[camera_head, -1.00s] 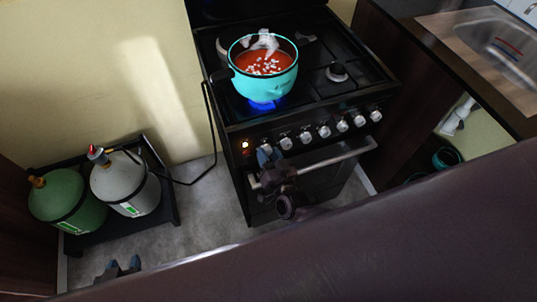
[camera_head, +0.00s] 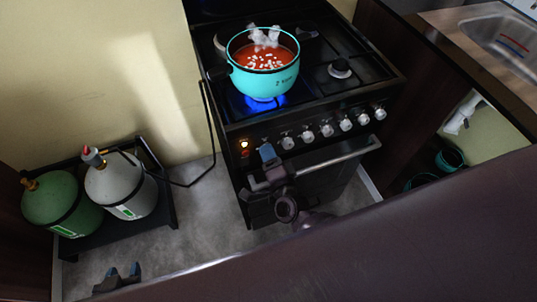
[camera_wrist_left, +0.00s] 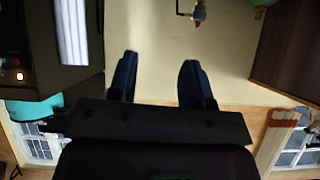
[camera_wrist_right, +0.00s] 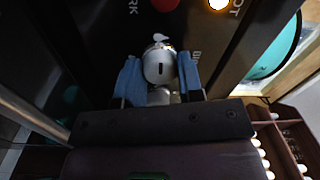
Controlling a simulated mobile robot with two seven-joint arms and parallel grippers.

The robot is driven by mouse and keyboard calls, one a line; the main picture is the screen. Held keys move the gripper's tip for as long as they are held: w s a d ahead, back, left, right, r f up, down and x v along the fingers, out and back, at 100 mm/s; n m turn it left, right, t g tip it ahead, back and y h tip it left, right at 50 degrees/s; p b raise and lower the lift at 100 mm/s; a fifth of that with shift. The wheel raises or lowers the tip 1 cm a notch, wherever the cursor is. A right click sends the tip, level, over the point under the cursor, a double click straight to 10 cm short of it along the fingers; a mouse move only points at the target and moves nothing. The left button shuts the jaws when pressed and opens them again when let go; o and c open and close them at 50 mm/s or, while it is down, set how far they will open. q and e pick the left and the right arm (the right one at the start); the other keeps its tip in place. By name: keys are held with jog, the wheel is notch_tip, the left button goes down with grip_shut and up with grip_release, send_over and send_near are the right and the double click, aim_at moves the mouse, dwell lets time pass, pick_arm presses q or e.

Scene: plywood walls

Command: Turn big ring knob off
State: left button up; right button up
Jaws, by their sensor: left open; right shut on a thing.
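The stove's control panel has a row of silver knobs. The leftmost one, by the lit indicator, is the big ring knob (camera_wrist_right: 160,66), with part of a "BI" label beside it in the right wrist view. My right gripper (camera_wrist_right: 160,82) has its blue fingers closed on both sides of this knob. In the head view the right gripper (camera_head: 267,153) is at the panel's left end and hides the knob. A blue flame (camera_head: 262,103) burns under the turquoise pot (camera_head: 265,82). My left gripper (camera_head: 122,272) is open and empty, low at the left; its fingers are apart in the left wrist view (camera_wrist_left: 157,82).
The oven handle (camera_head: 335,157) runs just below the knobs, close to my right gripper. A green gas cylinder (camera_head: 62,203) and a grey one (camera_head: 122,187) stand on a black rack left of the stove. A sink (camera_head: 500,45) is at the right.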

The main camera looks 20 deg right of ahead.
pick_arm(q)
jog(key=shift+w+d+f+b, duration=0.1)
jog(key=shift+w+f+b, duration=0.1)
jog(key=shift+f+b, duration=1.4)
jog(key=shift+w+d+f+b, duration=0.1)
jog(key=shift+w+f+b, duration=0.1)
jog(key=shift+f+b, duration=1.35)
pick_arm(e)
jog(key=shift+m+h+b, duration=0.4)
jog(key=shift+m+h, duration=0.1)
jog(key=shift+m, duration=9)
pick_arm(q)
jog(key=shift+s+r+g, duration=0.2)
jog(key=shift+s+g, duration=0.1)
jog(key=shift+s, duration=0.1)
pick_arm(e)
jog(key=o, duration=0.9)
pick_arm(q)
jog(key=shift+f+b, duration=0.65)
pick_arm(e)
jog(key=s, duration=1)
jog(key=shift+s+r, duration=0.1)
jog(key=shift+s, duration=0.3)
